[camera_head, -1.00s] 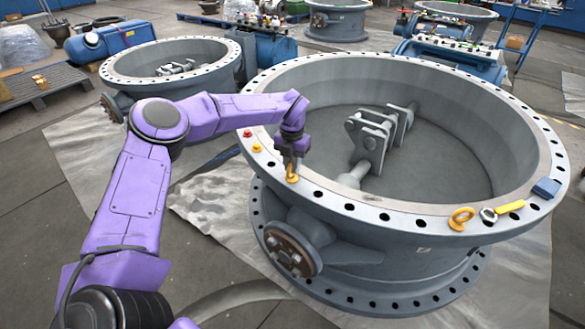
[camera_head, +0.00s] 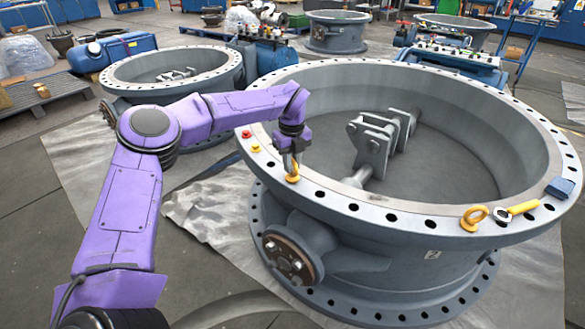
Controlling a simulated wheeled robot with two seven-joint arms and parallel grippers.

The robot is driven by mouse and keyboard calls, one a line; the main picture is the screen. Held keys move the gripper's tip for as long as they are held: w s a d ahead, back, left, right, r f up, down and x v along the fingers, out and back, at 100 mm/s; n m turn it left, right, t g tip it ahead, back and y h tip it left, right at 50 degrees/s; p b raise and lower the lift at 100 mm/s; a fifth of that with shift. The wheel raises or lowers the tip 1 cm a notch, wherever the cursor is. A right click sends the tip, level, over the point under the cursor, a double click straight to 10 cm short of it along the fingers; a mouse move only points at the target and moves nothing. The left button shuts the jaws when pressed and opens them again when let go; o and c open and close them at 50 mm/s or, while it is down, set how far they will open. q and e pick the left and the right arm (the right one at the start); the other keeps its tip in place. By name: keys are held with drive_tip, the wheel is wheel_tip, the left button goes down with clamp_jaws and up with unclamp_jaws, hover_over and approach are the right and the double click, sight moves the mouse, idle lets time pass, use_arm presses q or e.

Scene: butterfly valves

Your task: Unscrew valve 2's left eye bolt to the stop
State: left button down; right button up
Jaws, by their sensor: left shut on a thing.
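Valve 2 (camera_head: 345,208) is the large grey butterfly valve body in front, with a wide flange full of bolt holes. Its left eye bolt (camera_head: 293,178), yellow, stands on the left part of the flange. My left gripper (camera_head: 293,168) points down from above and is shut on this eye bolt. The fingers hide the upper part of its ring. A second yellow eye bolt (camera_head: 474,218) stands on the front right part of the flange. My right gripper is not in view.
On the flange lie a red plug (camera_head: 246,134), a yellow plug (camera_head: 255,149), a yellow-handled tool (camera_head: 522,207) and a blue block (camera_head: 560,187). A smaller valve (camera_head: 118,88) stands behind my left arm. A disc lug assembly (camera_head: 375,140) rises inside valve 2.

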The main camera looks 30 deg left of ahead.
use_arm(q)
drive_tip(key=n+b, duration=0.5)
drive_tip(key=n, duration=0.1)
drive_tip(key=shift+f, duration=0.15)
drive_tip(key=n+b, duration=1.4)
drive_tip(key=shift+s, duration=0.1)
drive_tip(key=n+b, duration=0.2)
drive_tip(key=n, duration=0.1)
drive_tip(key=shift+b, duration=0.4)
drive_tip(key=shift+n+b, duration=0.8)
drive_tip(key=shift+n, duration=0.6)
drive_tip(key=shift+r, duration=0.2)
drive_tip(key=c, duration=1.1)
unclamp_jaws()
drive_tip(key=shift+d, duration=0.1)
